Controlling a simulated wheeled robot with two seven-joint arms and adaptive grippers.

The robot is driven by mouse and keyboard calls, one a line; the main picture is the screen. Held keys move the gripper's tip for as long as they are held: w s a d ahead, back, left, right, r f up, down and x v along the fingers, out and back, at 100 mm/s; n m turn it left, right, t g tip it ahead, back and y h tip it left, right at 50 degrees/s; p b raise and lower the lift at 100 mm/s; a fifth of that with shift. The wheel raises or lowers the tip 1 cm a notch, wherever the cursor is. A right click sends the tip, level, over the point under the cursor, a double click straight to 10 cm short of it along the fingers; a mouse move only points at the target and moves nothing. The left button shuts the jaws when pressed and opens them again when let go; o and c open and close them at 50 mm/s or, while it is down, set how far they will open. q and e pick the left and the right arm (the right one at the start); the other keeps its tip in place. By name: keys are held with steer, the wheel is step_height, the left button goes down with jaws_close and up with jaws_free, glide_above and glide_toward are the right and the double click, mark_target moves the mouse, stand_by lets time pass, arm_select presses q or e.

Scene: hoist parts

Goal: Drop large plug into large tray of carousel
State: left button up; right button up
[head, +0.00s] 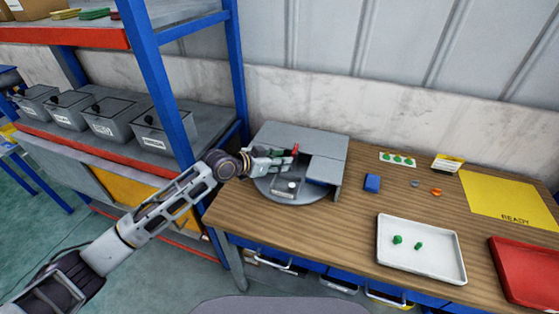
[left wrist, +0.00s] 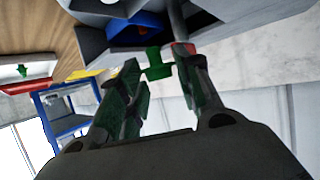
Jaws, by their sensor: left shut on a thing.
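The carousel (head: 322,148) stands at the table's back left, with a grey housing over a round turntable. A grey tray (head: 286,188) with a small white round thing in it faces the front, and a blue tray (head: 321,171) is partly under the housing. My left gripper (head: 283,158) is over the carousel's left part, above the turntable. In the left wrist view its fingers are shut on a green plug (left wrist: 156,64). A small red part (head: 295,150) shows at the fingertips; I cannot tell what it belongs to. My right gripper is not in view.
A white tray (head: 384,258) holds two small green parts. A shelf with grey bins (head: 160,133) stands left.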

arm_select(q)
steer(key=o, duration=0.8)
steer(key=shift+v, duration=6)
steer(key=shift+f, duration=0.1)
